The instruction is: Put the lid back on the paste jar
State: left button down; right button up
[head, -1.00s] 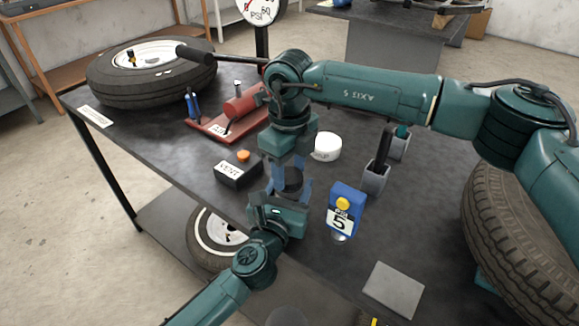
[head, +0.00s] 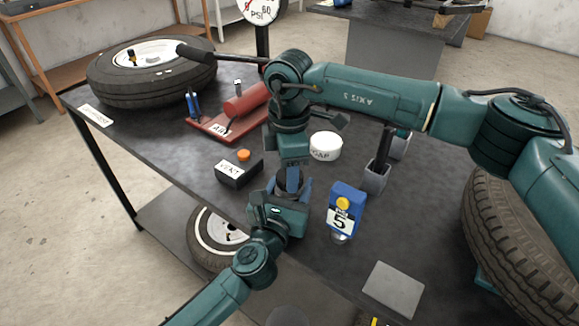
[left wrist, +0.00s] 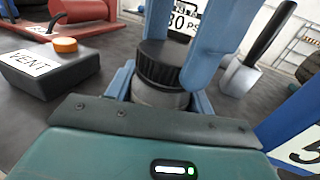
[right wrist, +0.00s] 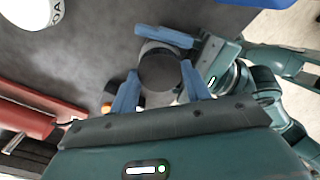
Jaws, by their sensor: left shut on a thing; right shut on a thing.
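The paste jar (left wrist: 160,95) is a grey cylinder with a ribbed dark lid (left wrist: 165,65). It is upright above the table's front edge. My left gripper (head: 289,190) is shut around the jar's body from the near side. My right gripper (head: 292,176) points down from above and is shut on the lid, with blue fingers on opposite sides. The lid sits on the jar with no clear gap in the left wrist view; whether the threads are engaged cannot be seen. The lid's round dark top (right wrist: 158,72) shows in the right wrist view. Fingers hide much of the jar in the head view.
A black VENT box (head: 238,170) with an orange button stands left of the jar. A blue device marked 5 (head: 345,208) is close on the right. A white tub (head: 326,146) is behind. A grey plate (head: 393,290) lies front right; a tyre (head: 150,75) lies back left.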

jog(key=shift+m, duration=0.9)
jog(key=o, duration=0.9)
jog(key=shift+o, duration=0.2)
jog(key=shift+r, duration=2.3)
jog(key=shift+c, duration=0.4)
